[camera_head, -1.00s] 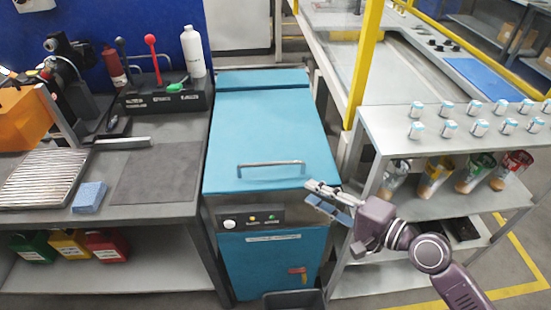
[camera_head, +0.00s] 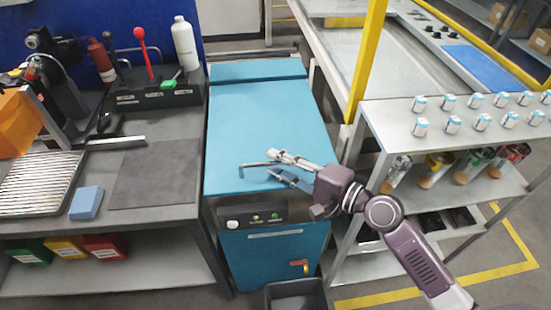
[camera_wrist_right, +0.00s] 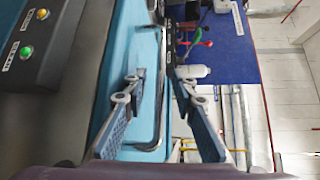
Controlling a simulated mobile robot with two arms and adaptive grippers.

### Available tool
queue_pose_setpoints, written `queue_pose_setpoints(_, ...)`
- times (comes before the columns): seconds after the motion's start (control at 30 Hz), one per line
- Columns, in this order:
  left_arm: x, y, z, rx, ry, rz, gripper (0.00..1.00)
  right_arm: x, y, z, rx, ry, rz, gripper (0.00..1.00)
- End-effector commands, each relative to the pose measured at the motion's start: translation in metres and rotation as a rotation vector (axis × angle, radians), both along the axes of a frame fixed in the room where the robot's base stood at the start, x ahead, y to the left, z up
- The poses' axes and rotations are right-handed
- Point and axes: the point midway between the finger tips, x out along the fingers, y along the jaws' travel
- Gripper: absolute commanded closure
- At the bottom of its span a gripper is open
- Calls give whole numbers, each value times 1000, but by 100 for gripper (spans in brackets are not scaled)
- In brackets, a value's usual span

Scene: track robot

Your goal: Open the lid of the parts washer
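The parts washer is a blue cabinet with a flat blue lid (camera_head: 265,115), which lies shut. A grey bar handle (camera_head: 252,164) runs along the lid's front part; its right portion is hidden behind my right gripper. My right gripper (camera_head: 270,164) is at the handle, with its fingers pointing left. In the right wrist view, the fingers (camera_wrist_right: 158,74) are spread apart. The handle (camera_wrist_right: 160,120) shows between them there, with a gap visible to each finger. Contact with the handle cannot be told. My left gripper is out of view.
A workbench with a grey mat (camera_head: 155,175) and a blue sponge (camera_head: 87,202) stands left of the washer. A shelf rack (camera_head: 390,125) with small jars on top stands close on the right. A dark bin (camera_head: 297,295) sits on the floor in front.

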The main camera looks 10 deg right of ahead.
Motion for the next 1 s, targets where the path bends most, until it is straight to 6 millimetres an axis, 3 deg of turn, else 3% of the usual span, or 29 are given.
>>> queue_pose_setpoints(0.37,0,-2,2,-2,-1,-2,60,6,7,-2,-1,0,1,75)
queue_pose_setpoints(0.6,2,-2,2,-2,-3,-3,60,6,7,-2,-1,0,0,99)
queue_pose_setpoints(1.0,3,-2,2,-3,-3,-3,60,6,6,-2,-1,1,0,100)
